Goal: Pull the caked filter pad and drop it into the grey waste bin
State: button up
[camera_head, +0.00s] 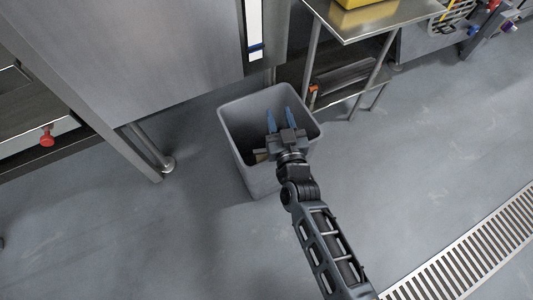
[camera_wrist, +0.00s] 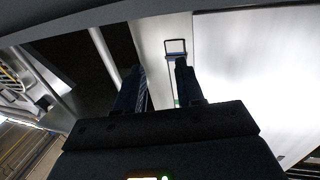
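The grey waste bin (camera_head: 255,178) stands on the floor near the middle of the head view, open at the top. My gripper (camera_head: 279,111) is over the bin's opening, its two blue fingers apart with nothing seen between them. In the wrist view my gripper (camera_wrist: 160,65) also shows a clear gap between the fingers. A small tan piece (camera_head: 261,155) shows inside the bin, just left of my wrist and partly hidden by it. It may be the filter pad, but too little shows to be sure. No other pad is visible.
A large steel machine cabinet (camera_head: 150,50) stands behind and left of the bin. A steel table (camera_head: 375,22) with a yellow item (camera_head: 352,3) and a lower shelf is at the back right. A floor drain grate (camera_head: 470,255) lies at the lower right. The floor around is clear.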

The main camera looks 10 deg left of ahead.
jog(key=p+v, duration=0.2)
jog(key=v, duration=0.5)
jog(key=shift+s+d, duration=0.1)
jog(key=shift+s, duration=0.3)
dwell(0.3)
